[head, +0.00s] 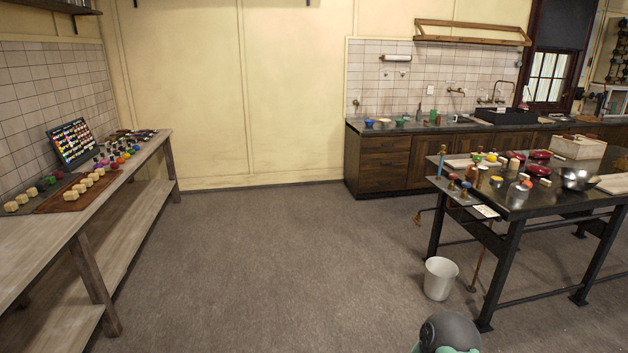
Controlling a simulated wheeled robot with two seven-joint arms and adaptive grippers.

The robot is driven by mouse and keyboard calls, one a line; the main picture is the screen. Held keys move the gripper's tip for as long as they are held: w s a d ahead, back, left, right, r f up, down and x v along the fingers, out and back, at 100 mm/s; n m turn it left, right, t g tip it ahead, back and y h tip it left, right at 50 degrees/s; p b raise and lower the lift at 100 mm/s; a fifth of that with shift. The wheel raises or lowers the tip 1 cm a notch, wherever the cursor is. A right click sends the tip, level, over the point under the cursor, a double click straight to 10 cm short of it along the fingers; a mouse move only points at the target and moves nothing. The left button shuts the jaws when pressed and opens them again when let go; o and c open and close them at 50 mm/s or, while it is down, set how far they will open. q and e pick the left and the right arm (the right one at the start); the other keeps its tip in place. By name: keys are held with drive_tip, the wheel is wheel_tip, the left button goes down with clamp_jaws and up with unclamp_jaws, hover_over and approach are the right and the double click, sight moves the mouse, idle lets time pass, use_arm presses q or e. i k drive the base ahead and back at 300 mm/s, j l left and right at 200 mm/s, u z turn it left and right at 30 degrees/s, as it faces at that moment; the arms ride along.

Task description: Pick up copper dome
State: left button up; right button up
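I cannot single out the copper dome at this distance. Several small objects with rounded or coloured tops, some reddish or orange-brown, stand on the dark table (545,202) at the right. Among them are a small reddish-topped piece (453,178) near the left end and an orange-brown piece (526,184) further right. Neither is clear enough to name. Neither of my grippers is in view. A rounded dark grey and teal part at the bottom edge looks like part of my own arm.
A white bin (440,278) stands on the floor by the dark table. A long wooden bench (60,228) with small blocks and coloured pieces runs along the left wall. Dark wooden cabinets (384,163) with a sink counter line the back. The floor between is clear.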

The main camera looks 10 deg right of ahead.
sight(471, 171)
drive_tip(key=i+z, duration=0.4)
drive_tip(key=i+j+z, duration=0.1)
drive_tip(key=i+z, duration=0.25)
drive_tip(key=i, duration=0.3)
drive_tip(key=i+j+z, duration=0.25)
drive_tip(key=i+z, duration=0.15)
drive_tip(key=i+l+z, duration=0.1)
drive_tip(key=i+z, duration=0.25)
drive_tip(key=i, duration=0.15)
drive_tip(key=i+z, duration=0.4)
drive_tip(key=i+l+u, duration=0.2)
drive_tip(key=i, duration=0.35)
drive_tip(key=i+l+u, duration=0.2)
drive_tip(key=i, duration=0.3)
